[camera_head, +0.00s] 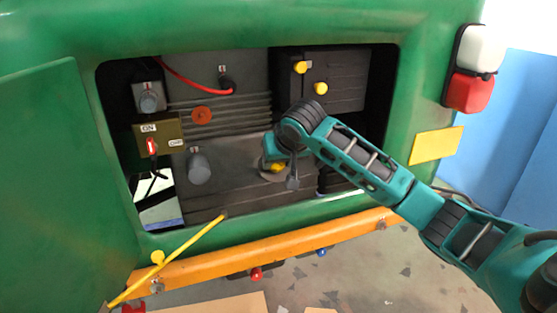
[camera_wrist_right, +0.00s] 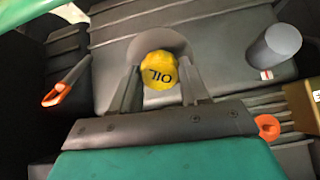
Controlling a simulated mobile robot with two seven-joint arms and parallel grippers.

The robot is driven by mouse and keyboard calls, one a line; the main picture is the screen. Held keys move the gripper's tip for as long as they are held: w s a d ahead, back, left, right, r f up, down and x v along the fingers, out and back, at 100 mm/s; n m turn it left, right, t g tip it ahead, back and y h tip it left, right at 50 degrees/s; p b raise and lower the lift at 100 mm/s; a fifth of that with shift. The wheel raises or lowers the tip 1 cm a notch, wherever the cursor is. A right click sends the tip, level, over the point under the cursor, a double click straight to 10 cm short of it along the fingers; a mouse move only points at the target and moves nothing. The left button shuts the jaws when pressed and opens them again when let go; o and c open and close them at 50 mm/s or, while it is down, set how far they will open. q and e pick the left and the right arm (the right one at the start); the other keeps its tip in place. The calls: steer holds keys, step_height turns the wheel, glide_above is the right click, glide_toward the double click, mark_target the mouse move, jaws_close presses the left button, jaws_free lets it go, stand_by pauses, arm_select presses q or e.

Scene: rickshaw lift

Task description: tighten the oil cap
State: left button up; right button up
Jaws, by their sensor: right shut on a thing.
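The oil cap (camera_wrist_right: 159,70) is yellow with "OIL" on it and sits on the dark grey engine block (camera_wrist_right: 115,60) in the right wrist view. In the head view the oil cap (camera_head: 277,168) shows low in the engine bay, partly hidden by my right gripper. My right gripper (camera_wrist_right: 160,88) has a finger on each side of the cap and is shut on it. In the head view my right gripper (camera_head: 275,160) reaches in from the right, its fingers mostly hidden. My left gripper is not in view.
An ON/OFF switch panel (camera_head: 158,138) and grey knobs are left of the cap. A red-orange cap (camera_head: 202,114) and two yellow caps (camera_head: 310,78) are above. A yellow dipstick-like rod (camera_head: 170,258) slants across the orange bumper (camera_head: 275,250). The green body frames the bay.

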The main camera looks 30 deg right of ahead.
steer(key=shift+m, duration=0.6)
steer(key=m, duration=0.2)
steer(key=shift+f+m, duration=0.1)
steer(key=shift+m, duration=0.2)
steer(key=o, duration=0.6)
steer(key=shift+c, duration=0.2)
steer(key=o, duration=0.3)
steer(key=shift+w, duration=0.1)
steer(key=shift+o, duration=1)
steer(key=shift+c, duration=0.6)
